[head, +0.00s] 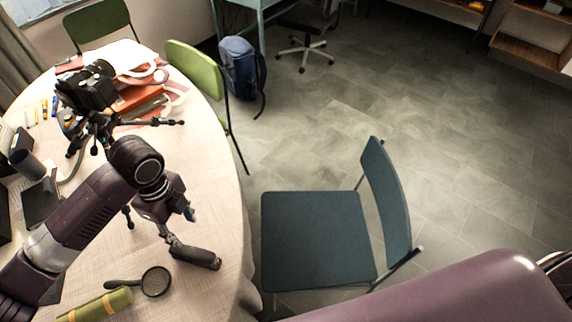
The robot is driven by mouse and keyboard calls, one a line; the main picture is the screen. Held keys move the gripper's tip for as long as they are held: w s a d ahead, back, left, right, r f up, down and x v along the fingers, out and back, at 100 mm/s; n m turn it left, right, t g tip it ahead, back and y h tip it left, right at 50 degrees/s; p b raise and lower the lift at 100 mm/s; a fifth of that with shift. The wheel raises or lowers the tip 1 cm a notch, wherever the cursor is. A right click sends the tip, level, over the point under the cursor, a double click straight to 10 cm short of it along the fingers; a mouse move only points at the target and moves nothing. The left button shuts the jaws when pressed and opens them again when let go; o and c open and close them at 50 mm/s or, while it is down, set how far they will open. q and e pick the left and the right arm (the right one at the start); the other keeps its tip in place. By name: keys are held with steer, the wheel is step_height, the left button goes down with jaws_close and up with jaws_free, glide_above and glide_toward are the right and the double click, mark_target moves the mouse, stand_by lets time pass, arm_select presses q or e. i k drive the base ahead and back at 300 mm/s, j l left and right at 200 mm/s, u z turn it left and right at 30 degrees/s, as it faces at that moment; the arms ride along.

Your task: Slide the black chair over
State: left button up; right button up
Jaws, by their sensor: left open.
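A dark blue-grey chair (315,235), the nearest match for the black chair, stands on the floor right of the round table. Its backrest (388,200) is on the right side, and its seat faces the table. My left gripper (196,236) is open over the table's right part, left of the chair and apart from it. Nothing shows between its fingers. My right gripper is out of view.
The round table (215,160) holds a camera on a tripod (88,95), a magnifying glass (155,281) and papers. A green chair (195,68), a blue backpack (240,68) and a wheeled office chair (304,42) stand behind. Floor behind and right of the dark chair is clear.

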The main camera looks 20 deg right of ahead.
mark_target(312, 241)
steer(key=z, duration=1)
